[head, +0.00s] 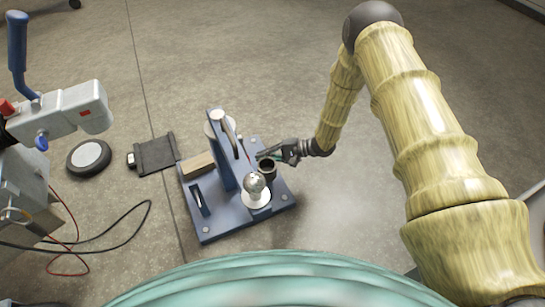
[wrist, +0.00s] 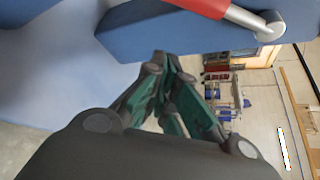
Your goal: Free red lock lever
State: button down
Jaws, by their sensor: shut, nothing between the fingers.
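In the wrist view a red lever (wrist: 205,6) with a silver metal rod runs along the top edge, against a blue part (wrist: 190,35); its far end is cut off. My gripper (wrist: 165,58) is shut and empty, its dark green fingers together just below the lever and apart from it in the picture; touch cannot be told. The lever is too small to make out surely there.
Floor right of the stand is clear.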

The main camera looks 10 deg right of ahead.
jog(key=shift+s+a+r+b, duration=0.35)
jog(key=shift+s+a+b, duration=0.35)
jog(key=shift+a+b, duration=0.15)
jog(key=shift+s+a+r+b, duration=0.3)
jog(key=shift+s+a+b, duration=0.4)
jog(key=shift+b, duration=0.2)
jog(key=shift+r+p, duration=0.1)
jog(key=shift+p, duration=0.2)
jog(key=s+p, duration=0.1)
jog(key=p, duration=0.1)
jog(key=shift+s+d+r+p, duration=0.15)
jog(key=shift+d+p, duration=0.05)
jog(key=shift+p, duration=0.2)
